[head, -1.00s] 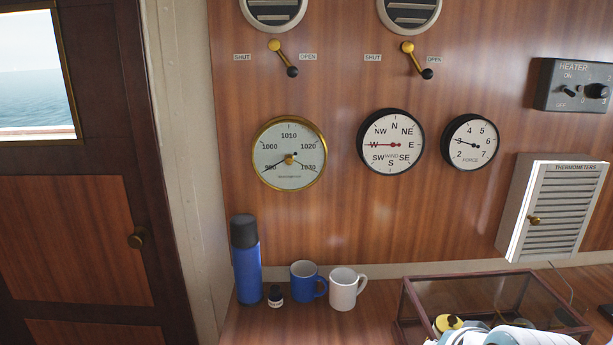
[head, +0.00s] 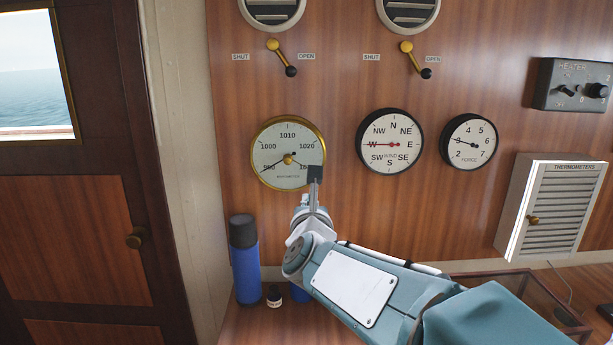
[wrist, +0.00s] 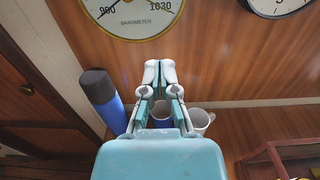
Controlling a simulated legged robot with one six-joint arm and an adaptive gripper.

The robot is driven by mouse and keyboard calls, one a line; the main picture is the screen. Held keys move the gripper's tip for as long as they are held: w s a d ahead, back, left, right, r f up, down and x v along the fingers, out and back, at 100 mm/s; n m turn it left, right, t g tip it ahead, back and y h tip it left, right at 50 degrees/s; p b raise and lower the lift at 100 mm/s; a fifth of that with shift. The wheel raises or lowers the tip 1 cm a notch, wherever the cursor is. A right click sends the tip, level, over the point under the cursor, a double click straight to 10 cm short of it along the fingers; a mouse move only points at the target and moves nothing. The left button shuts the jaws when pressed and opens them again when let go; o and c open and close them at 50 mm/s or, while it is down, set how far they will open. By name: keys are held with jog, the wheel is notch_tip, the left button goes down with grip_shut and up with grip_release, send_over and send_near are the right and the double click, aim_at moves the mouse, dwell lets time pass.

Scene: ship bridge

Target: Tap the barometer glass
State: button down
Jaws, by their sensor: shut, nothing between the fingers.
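The round brass-rimmed barometer (head: 280,145) with a pale dial hangs on the wood-panelled wall. Its lower part shows at the top of the wrist view (wrist: 135,15). My gripper (head: 315,173) is shut and empty, pointing up. In the head view its dark tip overlaps the lower right of the dial and hides part of the 1030 mark. In the wrist view my gripper (wrist: 158,68) appears below the dial, with a strip of wall between them in the picture. I cannot tell whether the tip touches the glass.
The wind dial (head: 390,141) and force dial (head: 468,142) hang to the right. Below stand a blue flask (head: 245,270), a small dark bottle (head: 274,297), a blue mug (wrist: 160,113) and a white mug (wrist: 199,121). A glass case (head: 520,290) is at lower right.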

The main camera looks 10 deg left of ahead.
jog(key=shift+d, duration=0.15)
jog(key=shift+w, duration=0.1)
jog(key=x, duration=1.4)
